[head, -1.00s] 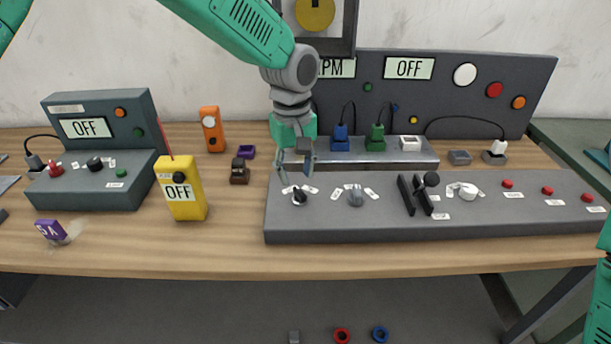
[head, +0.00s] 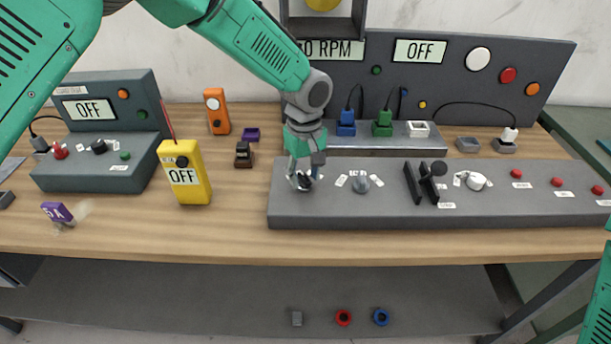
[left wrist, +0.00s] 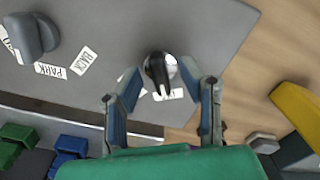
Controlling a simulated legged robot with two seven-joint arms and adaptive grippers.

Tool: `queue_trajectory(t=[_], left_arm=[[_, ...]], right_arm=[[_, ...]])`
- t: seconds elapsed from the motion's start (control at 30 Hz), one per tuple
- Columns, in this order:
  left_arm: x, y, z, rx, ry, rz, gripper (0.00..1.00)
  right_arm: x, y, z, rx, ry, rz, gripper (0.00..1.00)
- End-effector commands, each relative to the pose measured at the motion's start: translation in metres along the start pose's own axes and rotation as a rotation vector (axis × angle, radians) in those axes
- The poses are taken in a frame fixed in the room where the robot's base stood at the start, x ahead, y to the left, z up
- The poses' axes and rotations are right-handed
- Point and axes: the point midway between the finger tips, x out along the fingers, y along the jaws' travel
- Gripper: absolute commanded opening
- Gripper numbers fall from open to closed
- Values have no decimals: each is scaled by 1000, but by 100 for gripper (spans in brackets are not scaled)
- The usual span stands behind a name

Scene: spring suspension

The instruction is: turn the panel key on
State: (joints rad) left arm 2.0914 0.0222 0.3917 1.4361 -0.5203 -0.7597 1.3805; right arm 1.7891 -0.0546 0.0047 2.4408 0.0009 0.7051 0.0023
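The panel key (head: 305,183) is a small black and silver knob at the left end of the grey control panel (head: 330,212). In the left wrist view the panel key (left wrist: 160,70) stands on the grey surface with small white labels beside it. My left gripper (head: 303,186) points down over the key and partly hides it in the head view. In the left wrist view my left gripper (left wrist: 158,94) has its two fingers apart, one on each side of the key's line, with gaps showing. Only a green part of my right arm shows at the right edge; its gripper is out of view.
A grey knob (head: 360,184) and a black lever (head: 428,182) stand to the right on the panel. A yellow meter (head: 184,180) stands to the left. Blue (head: 346,124) and green (head: 382,124) plugs stand behind. Two displays read OFF on the backboard and the left console.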

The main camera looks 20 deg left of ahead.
Motion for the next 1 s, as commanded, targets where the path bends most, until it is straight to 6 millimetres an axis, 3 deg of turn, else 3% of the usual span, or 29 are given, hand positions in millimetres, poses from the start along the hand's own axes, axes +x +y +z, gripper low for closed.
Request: queue_trajectory(t=[0.4, 0.5, 1.0], left_arm=[[9, 0, 0, 0, 0, 1, 34], [9, 0, 0, 0, 0, 1, 0], [7, 1, -1, 73, 1, 4, 0]], right_arm=[[0, 0, 0, 0, 0, 0, 33], [0, 0, 0, 0, 0, 0, 33], [-6, 0, 0, 0, 0, 0, 33]])
